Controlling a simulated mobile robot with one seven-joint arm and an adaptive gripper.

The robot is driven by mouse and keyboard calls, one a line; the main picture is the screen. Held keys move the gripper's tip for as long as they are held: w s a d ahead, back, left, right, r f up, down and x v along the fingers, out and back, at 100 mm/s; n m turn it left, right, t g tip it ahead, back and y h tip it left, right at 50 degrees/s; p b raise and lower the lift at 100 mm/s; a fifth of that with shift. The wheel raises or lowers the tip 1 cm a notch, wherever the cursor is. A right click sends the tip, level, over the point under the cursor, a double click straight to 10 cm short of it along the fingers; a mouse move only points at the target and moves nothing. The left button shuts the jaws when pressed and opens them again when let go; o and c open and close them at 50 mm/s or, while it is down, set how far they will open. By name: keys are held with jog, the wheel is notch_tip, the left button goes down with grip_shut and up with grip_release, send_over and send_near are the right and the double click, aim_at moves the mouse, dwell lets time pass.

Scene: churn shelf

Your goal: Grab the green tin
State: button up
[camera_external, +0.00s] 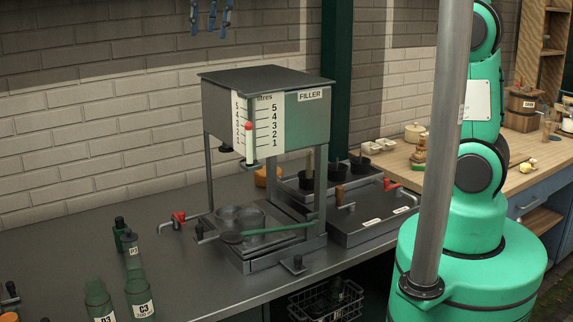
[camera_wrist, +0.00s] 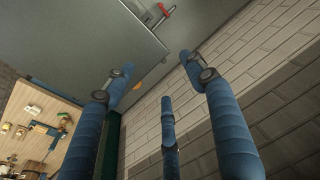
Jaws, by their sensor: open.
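My gripper (camera_external: 211,27) hangs at the top of the external view, above and left of the filler. Its blue fingers are spread and empty in the wrist view (camera_wrist: 160,76). Several dark green containers stand at the lower left of the counter in the external view. One labelled C3 (camera_external: 140,300) stands beside another (camera_external: 97,297), with a smaller one (camera_external: 131,251) behind. I cannot tell which, if any, is the green tin. None of them shows clearly in the wrist view. My gripper is well above the counter and touches nothing.
The grey filler (camera_external: 266,80) stands mid-counter on legs, with pans below its tank. Its flat top (camera_wrist: 80,35) seems to fill the wrist view's upper left. A lidded unit with pots (camera_external: 335,180) stands to the right. A red-handled tap (camera_external: 179,218) stands at the left.

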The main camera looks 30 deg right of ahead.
jog(key=w+a+f+p, duration=0.1)
jog(key=w+a+f, duration=0.1)
jog(key=a, duration=0.4)
jog(key=w+a+f+p, duration=0.1)
jog(key=w+a+f, duration=0.1)
jog(key=a, duration=0.5)
jog(key=g+h+p, duration=0.1)
jog(key=g, duration=0.1)
send_over(119, 218)
notch_tip(119, 218, down, 37)
jog(key=shift+f, duration=0.2)
jog(key=shift+f, duration=0.1)
jog(key=shift+f, duration=4.2)
jog(key=shift+f, duration=0.15)
jog(key=shift+s+f+p, duration=0.1)
jog(key=shift+f+p, duration=0.3)
jog(key=shift+f, duration=2.05)
